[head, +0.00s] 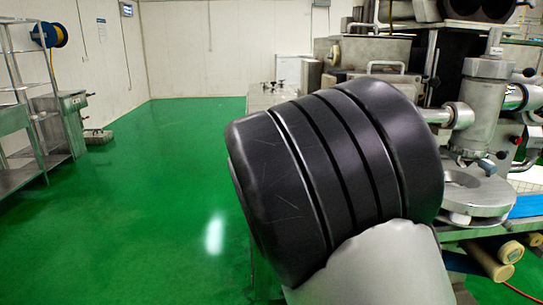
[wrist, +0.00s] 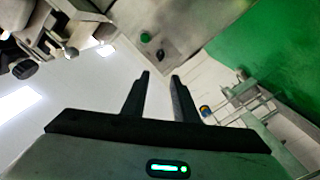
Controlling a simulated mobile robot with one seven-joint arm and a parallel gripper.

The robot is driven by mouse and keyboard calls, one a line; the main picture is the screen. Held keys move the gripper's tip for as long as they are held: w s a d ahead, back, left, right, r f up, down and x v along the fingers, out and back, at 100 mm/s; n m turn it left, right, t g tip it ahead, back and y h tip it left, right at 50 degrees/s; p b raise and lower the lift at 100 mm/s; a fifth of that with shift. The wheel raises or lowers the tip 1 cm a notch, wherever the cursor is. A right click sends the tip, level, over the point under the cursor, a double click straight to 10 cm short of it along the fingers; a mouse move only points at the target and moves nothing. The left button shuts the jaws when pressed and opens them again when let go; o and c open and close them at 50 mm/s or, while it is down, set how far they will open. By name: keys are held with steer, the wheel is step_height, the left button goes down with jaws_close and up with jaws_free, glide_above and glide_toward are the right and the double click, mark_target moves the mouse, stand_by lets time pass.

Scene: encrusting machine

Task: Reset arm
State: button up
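My gripper (wrist: 160,78) shows in the wrist view with two dark fingers set apart and nothing between them. It is open and empty. The wrist view is tilted and looks past the fingers at the room, with the green floor at the upper right. In the head view my own arm fills the middle, and my gripper is not seen there. The encrusting machine (head: 487,110) stands at the right of the head view, partly hidden behind my arm.
A steel rack (head: 22,90) and a steel sink unit (head: 70,115) stand along the left wall. A blue reel (head: 48,35) hangs above them. The green floor (head: 150,200) is clear between them and my arm. Yellow rollers (head: 490,262) lie low at the right.

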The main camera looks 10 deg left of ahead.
steer(key=s+d+f+m+g+h, duration=0.1)
steer(key=s+d+m+g, duration=0.25)
steer(key=d, duration=0.45)
steer(key=s+d+m+g+h, duration=0.1)
steer(key=s+d+m+g, duration=0.15)
steer(key=s+d, duration=0.35)
steer(key=s+d+f+m+g+h, duration=0.15)
steer(key=s+d, duration=0.25)
steer(key=s, duration=0.6)
steer(key=s+d+f+m+g, duration=0.2)
steer(key=s+d, duration=0.3)
steer(key=s, duration=0.5)
steer(key=s+d+f+m+g+h, duration=0.15)
steer(key=s+d, duration=0.25)
steer(key=s, duration=0.6)
step_height(320, 180, up, 25)
steer(key=p, duration=2.5)
steer(key=shift+w+a+r+g+y, duration=0.2)
steer(key=shift+g+y, duration=0.1)
steer(key=shift+g, duration=0.1)
steer(key=shift+c, duration=0.6)
